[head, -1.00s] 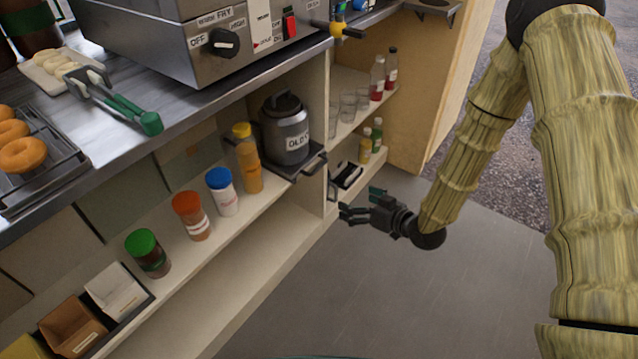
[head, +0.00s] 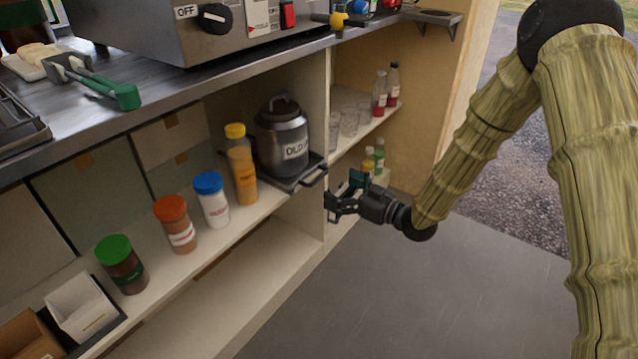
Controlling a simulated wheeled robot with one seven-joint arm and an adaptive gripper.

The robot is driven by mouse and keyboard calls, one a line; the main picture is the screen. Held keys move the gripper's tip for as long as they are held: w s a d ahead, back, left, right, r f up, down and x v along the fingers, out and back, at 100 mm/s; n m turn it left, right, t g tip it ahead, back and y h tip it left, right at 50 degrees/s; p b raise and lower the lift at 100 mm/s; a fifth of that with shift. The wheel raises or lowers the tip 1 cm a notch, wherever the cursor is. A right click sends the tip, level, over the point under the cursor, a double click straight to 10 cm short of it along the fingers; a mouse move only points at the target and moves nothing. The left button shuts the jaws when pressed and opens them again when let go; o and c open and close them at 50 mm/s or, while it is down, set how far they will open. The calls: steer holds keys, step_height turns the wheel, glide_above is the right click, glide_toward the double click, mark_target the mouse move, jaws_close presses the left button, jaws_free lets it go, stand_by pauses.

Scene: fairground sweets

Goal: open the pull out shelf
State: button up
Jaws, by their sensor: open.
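The pull-out shelf (head: 302,183) is a dark flat tray at the right end of the upper shelf, with a dark bar handle (head: 314,176) at its front right. I see no contact with the handle. My gripper hides part of the right-hand compartment.
Several capped bottles, such as an orange one (head: 242,170) and a blue-capped one (head: 211,199), stand left of the pot. Glasses and red bottles (head: 380,94) are on the right-hand shelf. The steel counter (head: 160,85) overhangs above. The floor (head: 400,300) in front is clear.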

mark_target(320, 179)
steer(key=b+x, duration=0.2)
steer(key=x, duration=0.5)
steer(key=shift+a, duration=0.1)
steer(key=shift+c, duration=0.4)
